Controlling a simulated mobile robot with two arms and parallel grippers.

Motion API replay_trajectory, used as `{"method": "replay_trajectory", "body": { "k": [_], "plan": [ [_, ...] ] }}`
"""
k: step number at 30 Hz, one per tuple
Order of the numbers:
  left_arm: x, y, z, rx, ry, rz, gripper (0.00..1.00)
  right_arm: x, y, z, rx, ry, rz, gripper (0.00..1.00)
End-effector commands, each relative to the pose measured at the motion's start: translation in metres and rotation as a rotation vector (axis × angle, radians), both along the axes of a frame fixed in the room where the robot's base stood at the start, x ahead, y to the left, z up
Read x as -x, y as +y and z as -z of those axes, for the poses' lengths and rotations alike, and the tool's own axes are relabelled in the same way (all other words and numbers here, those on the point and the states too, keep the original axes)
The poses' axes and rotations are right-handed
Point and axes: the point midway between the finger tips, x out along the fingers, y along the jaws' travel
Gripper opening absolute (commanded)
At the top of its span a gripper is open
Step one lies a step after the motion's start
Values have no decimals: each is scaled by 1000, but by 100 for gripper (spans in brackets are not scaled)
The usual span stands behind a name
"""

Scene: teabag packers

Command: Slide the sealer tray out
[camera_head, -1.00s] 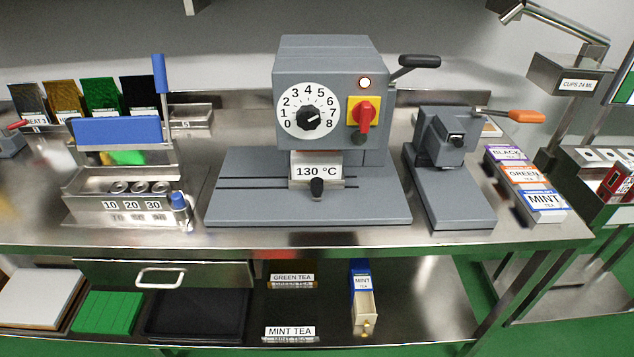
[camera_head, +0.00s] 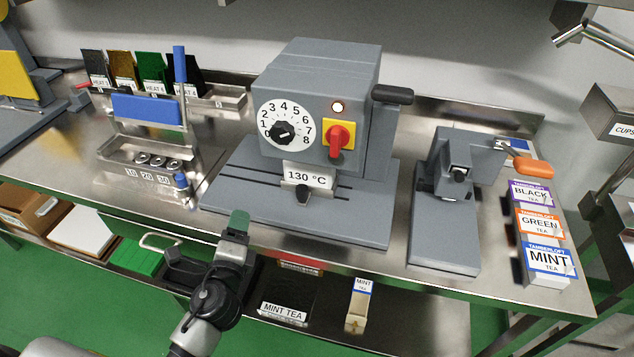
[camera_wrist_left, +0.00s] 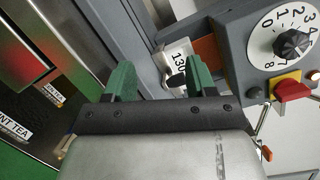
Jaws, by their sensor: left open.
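The grey sealer (camera_head: 318,110) stands on the steel table with a numbered dial, a red switch on a yellow plate and a lit lamp. Its tray front carries a "130 °C" label (camera_head: 307,178) with a dark knob (camera_head: 302,195) below, over the grey base. In the left wrist view the label (camera_wrist_left: 180,55) and dark knob (camera_wrist_left: 176,82) show between the fingers, beyond them. My left gripper (camera_head: 238,222) is in front of the sealer base, apart from the knob; its green fingers (camera_wrist_left: 160,82) are open and empty. My right gripper is not in view.
A grey press with an orange handle (camera_head: 532,166) stands right of the sealer. Tea boxes (camera_head: 548,260) line the right edge. A steel rack with a blue bar (camera_head: 147,108) stands left. A lower shelf holds a MINT box (camera_head: 360,305).

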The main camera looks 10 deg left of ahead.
Motion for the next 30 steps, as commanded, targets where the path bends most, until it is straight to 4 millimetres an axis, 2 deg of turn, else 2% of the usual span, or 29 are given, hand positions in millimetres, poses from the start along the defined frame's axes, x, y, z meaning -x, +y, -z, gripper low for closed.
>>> {"method": "replay_trajectory", "body": {
  "k": [3,6,9,13,16,20,30],
  "plan": [
    [-15,-15,-14,-290,-50,116,56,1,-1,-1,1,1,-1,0],
    [-27,-31,-17,-564,-78,226,56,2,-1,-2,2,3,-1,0],
    [-36,-45,-12,-836,-90,333,56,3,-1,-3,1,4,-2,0],
    [-42,-57,-1,-1097,-89,438,56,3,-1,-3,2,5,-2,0],
    [-45,-60,4,-1185,-86,474,56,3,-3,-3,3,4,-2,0],
    [-56,-65,5,-1204,-86,483,56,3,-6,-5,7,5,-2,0],
    [-114,-86,6,-1198,-86,480,56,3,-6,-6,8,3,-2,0]
  ]
}}
